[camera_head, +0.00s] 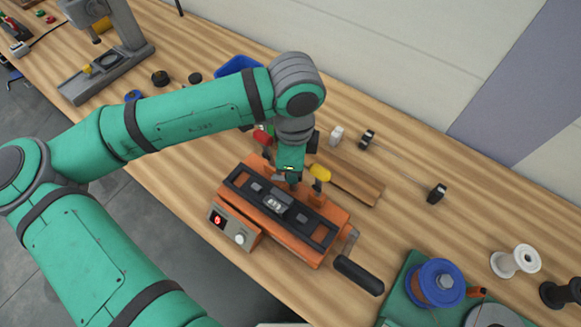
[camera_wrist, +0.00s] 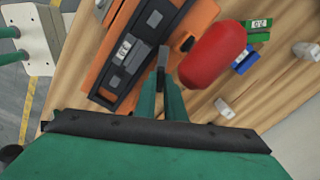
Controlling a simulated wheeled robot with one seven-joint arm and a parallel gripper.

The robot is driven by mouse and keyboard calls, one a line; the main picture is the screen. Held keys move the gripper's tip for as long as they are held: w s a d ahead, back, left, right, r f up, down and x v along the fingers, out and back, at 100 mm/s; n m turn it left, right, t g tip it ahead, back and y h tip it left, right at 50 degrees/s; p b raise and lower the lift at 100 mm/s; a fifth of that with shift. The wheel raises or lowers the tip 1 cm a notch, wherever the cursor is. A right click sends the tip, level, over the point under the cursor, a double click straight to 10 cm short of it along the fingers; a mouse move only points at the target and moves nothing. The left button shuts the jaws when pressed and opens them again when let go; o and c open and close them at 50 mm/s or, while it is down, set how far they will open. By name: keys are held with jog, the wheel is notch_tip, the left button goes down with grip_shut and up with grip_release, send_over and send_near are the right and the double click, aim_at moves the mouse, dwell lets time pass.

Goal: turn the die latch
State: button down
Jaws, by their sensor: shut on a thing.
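The tubular strander is an orange machine (camera_head: 310,252) with a long black top plate (camera_head: 318,233) on the bench. A grey numbered block (camera_head: 275,203) sits mid-plate; it also shows in the wrist view (camera_wrist: 124,50). My gripper (camera_head: 291,178) points down at the machine's back edge. In the wrist view its green fingers (camera_wrist: 164,75) are close together, shut on a small grey piece (camera_wrist: 163,56), seemingly the die latch. The fingers hide most of it, so its turn angle cannot be told. A red knob (camera_wrist: 212,55) is right beside the fingers, apart from them.
A yellow knob (camera_head: 320,172) stands just right of my gripper. A black crank handle (camera_head: 358,275) sticks out at the machine's front right. A control box (camera_head: 235,226) with a red display is at its front left. Spools (camera_head: 515,261) stand at the right.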

jog(key=shift+w+d+n, duration=0.15)
jog(key=shift+n, duration=0.75)
jog(key=shift+r, duration=0.1)
jog(key=c, duration=1.8)
grip_release()
jog(key=shift+c, duration=0.2)
notch_tip(320, 180, up, 11)
